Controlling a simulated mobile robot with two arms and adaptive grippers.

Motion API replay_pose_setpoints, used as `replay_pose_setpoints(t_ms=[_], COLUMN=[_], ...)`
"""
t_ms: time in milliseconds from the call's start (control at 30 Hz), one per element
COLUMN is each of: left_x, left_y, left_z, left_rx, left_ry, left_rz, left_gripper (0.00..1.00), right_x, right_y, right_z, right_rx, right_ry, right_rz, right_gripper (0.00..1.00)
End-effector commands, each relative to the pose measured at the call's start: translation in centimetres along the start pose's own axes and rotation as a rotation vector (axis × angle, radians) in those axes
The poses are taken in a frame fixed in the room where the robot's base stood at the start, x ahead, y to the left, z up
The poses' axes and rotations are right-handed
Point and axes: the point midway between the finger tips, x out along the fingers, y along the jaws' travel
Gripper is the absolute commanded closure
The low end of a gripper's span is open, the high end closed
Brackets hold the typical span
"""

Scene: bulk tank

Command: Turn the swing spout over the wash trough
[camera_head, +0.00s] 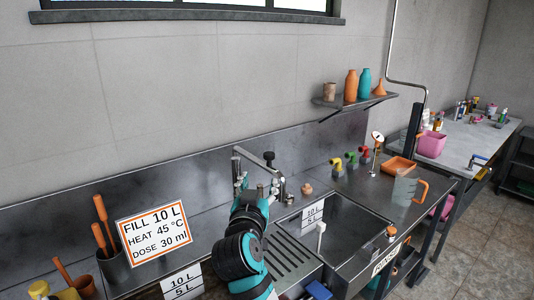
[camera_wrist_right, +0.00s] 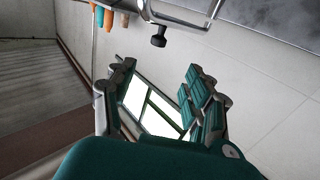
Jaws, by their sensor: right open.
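The swing spout (camera_head: 252,158) is a bare metal tube with a black knob (camera_head: 268,156) at its right end, in the middle of the head view. It also shows along the top of the right wrist view, with the knob (camera_wrist_right: 158,41) hanging from it. My right gripper (camera_head: 257,187) is open and empty, just below the spout and apart from the knob in the wrist view. A steel basin (camera_head: 345,235) with a 10 L / 5 L label lies to the right. A second such label is at lower left; my arm hides part of that area. My left gripper is not in view.
A sign (camera_head: 154,233) reads 10 L, 45 °C, 30 ml. Coloured taps (camera_head: 350,158) stand behind the basin, with a clear jug (camera_head: 404,188) and orange tray (camera_head: 398,168) at right. A shelf (camera_head: 352,102) holds bottles. A ribbed drainboard (camera_head: 288,262) is beside my arm.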

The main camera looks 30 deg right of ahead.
Motion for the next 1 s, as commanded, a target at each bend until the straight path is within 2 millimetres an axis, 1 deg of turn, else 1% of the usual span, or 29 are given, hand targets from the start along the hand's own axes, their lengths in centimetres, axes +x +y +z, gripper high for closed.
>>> replay_pose_setpoints(t_ms=[33,167,367,600,700,833,1000], left_x=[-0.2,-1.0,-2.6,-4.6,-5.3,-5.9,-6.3], left_y=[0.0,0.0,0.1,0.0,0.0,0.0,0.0], left_z=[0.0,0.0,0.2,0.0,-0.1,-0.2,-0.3], left_rx=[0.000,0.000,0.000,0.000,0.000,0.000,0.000], left_ry=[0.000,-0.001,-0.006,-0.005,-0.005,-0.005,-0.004], left_rz=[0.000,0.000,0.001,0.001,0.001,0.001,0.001], left_gripper=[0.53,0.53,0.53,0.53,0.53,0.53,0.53], right_x=[0.3,2.0,6.2,11.5,13.4,15.5,16.9], right_y=[0.0,0.1,0.2,0.2,0.1,0.1,0.1], right_z=[-0.3,-0.5,-0.6,-0.6,-0.5,-0.4,-0.2], right_rx=[0.001,-0.003,-0.005,-0.004,-0.004,-0.003,-0.001], right_ry=[0.005,0.004,0.002,0.001,0.002,0.001,0.001], right_rz=[0.004,0.006,0.005,0.004,0.003,0.003,0.002], right_gripper=[0.47,0.47,0.47,0.47,0.47,0.47,0.47])
